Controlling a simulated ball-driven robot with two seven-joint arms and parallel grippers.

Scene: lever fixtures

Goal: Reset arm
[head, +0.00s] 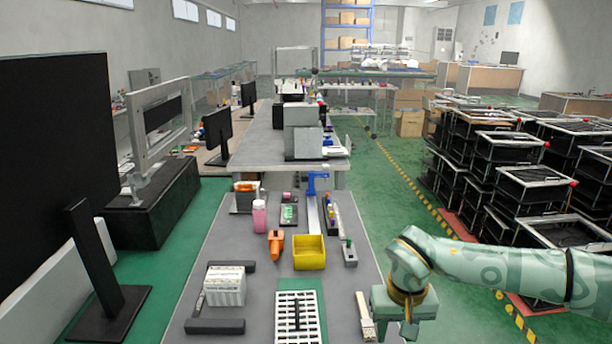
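My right arm (500,272) reaches in from the right edge. Its gripper (408,328) hangs down at the right edge of the grey table (232,228), beside a narrow pale strip-like piece (365,313). The fingers are small and partly hidden, so I cannot tell whether they are open or shut. No object shows clearly in the gripper. My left arm and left gripper are not in view.
The table holds a white box (225,287) by a black bracket, a white grid tray (291,319), a yellow bin (309,253), an orange tool (276,243), a pink bottle (259,216) and a blue-topped fixture (314,197). Black crates (511,187) stand right; a monitor (62,150) left.

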